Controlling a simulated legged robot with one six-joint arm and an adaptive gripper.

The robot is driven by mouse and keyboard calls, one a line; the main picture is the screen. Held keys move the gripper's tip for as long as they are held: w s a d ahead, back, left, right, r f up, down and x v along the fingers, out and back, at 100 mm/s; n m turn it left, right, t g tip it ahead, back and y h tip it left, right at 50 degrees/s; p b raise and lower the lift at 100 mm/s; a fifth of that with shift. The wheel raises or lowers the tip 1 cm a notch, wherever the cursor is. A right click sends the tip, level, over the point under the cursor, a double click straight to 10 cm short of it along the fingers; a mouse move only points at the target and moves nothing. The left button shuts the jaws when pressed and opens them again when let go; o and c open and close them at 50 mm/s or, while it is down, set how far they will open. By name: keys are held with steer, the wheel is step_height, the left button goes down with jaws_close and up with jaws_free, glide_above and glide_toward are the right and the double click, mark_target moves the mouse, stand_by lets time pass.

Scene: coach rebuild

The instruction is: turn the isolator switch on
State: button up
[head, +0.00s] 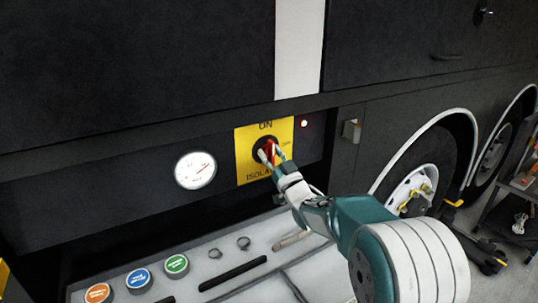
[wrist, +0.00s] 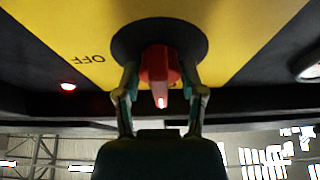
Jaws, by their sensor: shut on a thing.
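The isolator switch is a red handle (wrist: 160,72) on a round black base (wrist: 125,42), set in a yellow plate (head: 243,142). The plate reads ON above the switch and ISOLATOR below, partly covered; an OFF label (wrist: 84,59) shows upside down in the wrist view. My gripper (head: 270,152) reaches the switch from the lower right. In the wrist view its two fingers (wrist: 160,85) are shut on the red handle, one on each side. The handle's pale mark is at its lower end in that view. In the head view the fingers hide much of the handle.
A white gauge (head: 195,170) is left of the plate, and a small lit lamp (head: 304,123) is right of it; it glows red in the wrist view (wrist: 68,86). Coach wheels (head: 412,190) stand at right.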

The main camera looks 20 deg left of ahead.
steer(key=shift+d+f, duration=0.1)
steer(key=shift+f, duration=0.2)
steer(key=o, duration=1.1)
steer(key=shift+o, duration=0.2)
steer(key=shift+d+r, duration=0.1)
steer(key=shift+r, duration=0.1)
steer(key=shift+s+f, duration=0.1)
steer(key=shift+s, duration=0.1)
steer(key=v, duration=1.1)
steer(key=shift+d, duration=0.3)
steer(key=shift+s, duration=0.1)
